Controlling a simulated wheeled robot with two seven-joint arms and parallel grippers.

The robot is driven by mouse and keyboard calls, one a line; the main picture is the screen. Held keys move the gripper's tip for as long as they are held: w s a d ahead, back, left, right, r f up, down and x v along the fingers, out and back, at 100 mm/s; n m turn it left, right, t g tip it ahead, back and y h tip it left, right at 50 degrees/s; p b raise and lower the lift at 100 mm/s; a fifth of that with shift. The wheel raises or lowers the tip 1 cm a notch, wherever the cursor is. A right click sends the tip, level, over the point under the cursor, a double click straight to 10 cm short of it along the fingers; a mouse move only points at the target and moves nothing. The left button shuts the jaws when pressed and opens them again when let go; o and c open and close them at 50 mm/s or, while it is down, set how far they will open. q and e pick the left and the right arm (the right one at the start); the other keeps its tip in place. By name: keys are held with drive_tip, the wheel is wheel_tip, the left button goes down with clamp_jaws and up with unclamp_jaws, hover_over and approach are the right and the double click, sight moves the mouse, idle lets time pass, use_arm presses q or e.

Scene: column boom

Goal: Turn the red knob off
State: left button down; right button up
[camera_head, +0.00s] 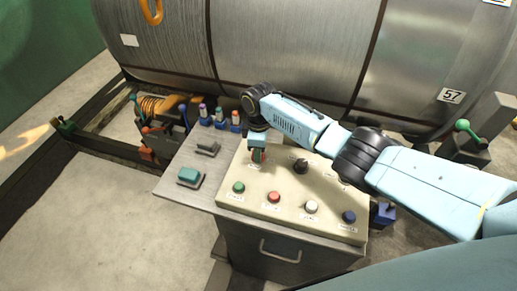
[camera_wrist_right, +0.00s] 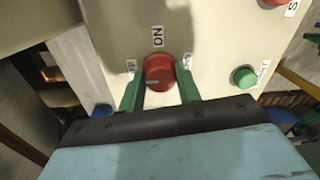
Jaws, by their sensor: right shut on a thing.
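The red knob (camera_wrist_right: 158,72) is on a cream control panel (camera_head: 225,196). In the right wrist view it has a pale pointer line, an ON label above it and partly hidden labels at either side. My right gripper (camera_wrist_right: 159,88) has its green fingers on either side of the knob and is shut on it. In the head view the right gripper (camera_head: 257,156) points down at the panel's back left, largely hiding the knob. My left gripper is not in view.
The panel also has a black knob (camera_head: 300,166), a green button (camera_head: 238,187), a red button (camera_head: 274,197), a white button (camera_head: 312,207) and a blue button (camera_head: 348,217). Grey floor (camera_head: 110,210) lies left.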

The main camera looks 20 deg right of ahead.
idle(0.5)
drive_tip(key=o, duration=1)
drive_tip(key=shift+c, duration=0.2)
wheel_tip(320, 180, up, 14)
drive_tip(key=shift+w+f+p, duration=0.2)
drive_tip(key=shift+f+p, duration=0.05)
drive_tip(key=shift+p, duration=0.05)
